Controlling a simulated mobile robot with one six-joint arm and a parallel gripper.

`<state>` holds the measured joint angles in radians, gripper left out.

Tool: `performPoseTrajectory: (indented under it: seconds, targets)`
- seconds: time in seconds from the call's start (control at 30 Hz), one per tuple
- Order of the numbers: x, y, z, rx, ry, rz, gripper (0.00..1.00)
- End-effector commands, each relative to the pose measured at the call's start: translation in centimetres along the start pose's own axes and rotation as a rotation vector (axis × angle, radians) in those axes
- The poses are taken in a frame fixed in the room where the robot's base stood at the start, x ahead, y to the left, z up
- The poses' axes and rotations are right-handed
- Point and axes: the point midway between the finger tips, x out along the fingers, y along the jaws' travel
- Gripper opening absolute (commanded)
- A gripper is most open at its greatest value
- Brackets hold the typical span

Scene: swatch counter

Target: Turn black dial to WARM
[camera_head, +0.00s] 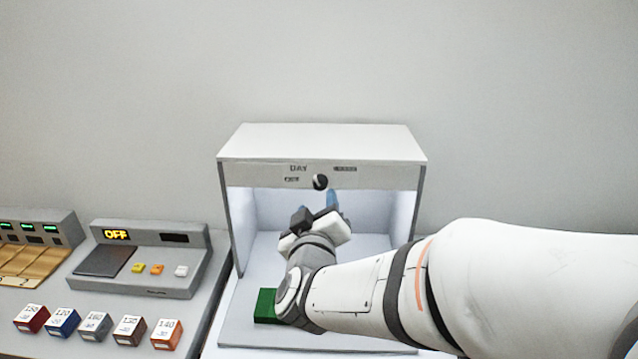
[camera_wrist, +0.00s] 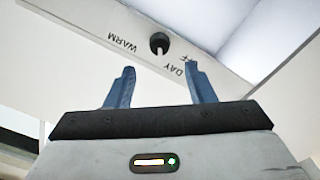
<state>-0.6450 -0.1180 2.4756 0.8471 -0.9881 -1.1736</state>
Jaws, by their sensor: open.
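The black dial (camera_head: 320,182) is on the front top panel of the white light booth (camera_head: 322,143). In the wrist view the dial (camera_wrist: 159,43) appears upside down, with a pale mark on its lower side that seems to point towards DAY. The labels WARM, DAY and a partly hidden OFF are around it. My gripper (camera_wrist: 158,68) is open and empty, its two blue fingers apart. The dial shows in the gap beyond the fingertips, with no visible contact. In the head view one blue fingertip shows just below the dial; the other is hard to make out.
The booth interior is lit. A green block (camera_head: 265,305) is on its floor, partly behind my arm. To the left is a grey console (camera_head: 150,290) with an OFF display and small buttons. Several coloured numbered cubes (camera_head: 95,326) line the counter front. My arm crosses the right side.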

Motion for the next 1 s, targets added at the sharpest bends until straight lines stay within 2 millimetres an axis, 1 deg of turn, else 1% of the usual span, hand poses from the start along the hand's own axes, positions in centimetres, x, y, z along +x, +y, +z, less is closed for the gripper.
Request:
performPoseTrajectory:
  seconds: [0.2, 0.4, 0.57, 0.8, 1.0]
  targets:
    - [3.6, 0.1, 0.1, 0.001, -0.004, 0.002, 0.49]
    - [6.2, 0.1, 0.1, 0.002, -0.002, 0.001, 0.49]
    - [7.1, 0.1, 0.1, 0.002, -0.002, 0.000, 0.49]
    - [7.2, 0.1, 0.1, 0.002, -0.001, 0.000, 0.49]
    - [7.2, 0.1, 0.1, 0.002, -0.002, 0.001, 0.33]
